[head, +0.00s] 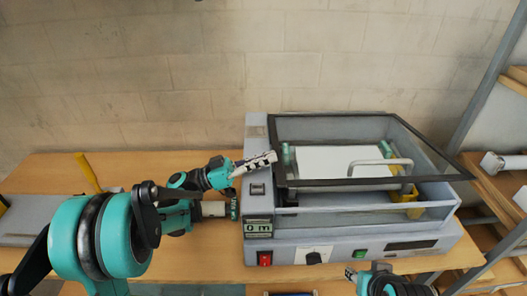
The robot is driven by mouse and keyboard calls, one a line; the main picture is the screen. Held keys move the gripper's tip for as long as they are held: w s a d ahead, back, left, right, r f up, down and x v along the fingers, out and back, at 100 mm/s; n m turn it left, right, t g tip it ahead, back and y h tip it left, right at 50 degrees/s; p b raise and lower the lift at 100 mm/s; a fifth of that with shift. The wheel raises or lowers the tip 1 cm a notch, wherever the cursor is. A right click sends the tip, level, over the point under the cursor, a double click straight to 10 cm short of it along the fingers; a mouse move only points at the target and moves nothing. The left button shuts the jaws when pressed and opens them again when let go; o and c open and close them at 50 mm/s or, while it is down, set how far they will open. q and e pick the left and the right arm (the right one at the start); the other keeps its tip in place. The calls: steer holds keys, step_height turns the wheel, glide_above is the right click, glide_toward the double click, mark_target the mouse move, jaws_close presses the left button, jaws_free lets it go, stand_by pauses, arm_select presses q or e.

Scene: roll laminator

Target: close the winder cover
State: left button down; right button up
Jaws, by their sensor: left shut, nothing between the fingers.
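The winder cover (349,128) is a clear panel in a dark frame, with a pale bar handle (380,162). It stands raised and tilted over the grey laminator (300,250), with a gap between its near edge and the body. A white roll or sheet shows through it.
The laminator's front has a counter display (258,227), a red switch (265,259), a black knob (313,258) and a green button (360,253). A wooden bench (130,172) lies to the left, a shelf rack (490,85) to the right, and a block wall behind.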

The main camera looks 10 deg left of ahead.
arm_select(q)
steer(key=shift+s+f+b, duration=0.15)
steer(key=shift+f+b, duration=0.25)
steer(key=shift+f, duration=0.5)
steer(key=shift+r, duration=0.1)
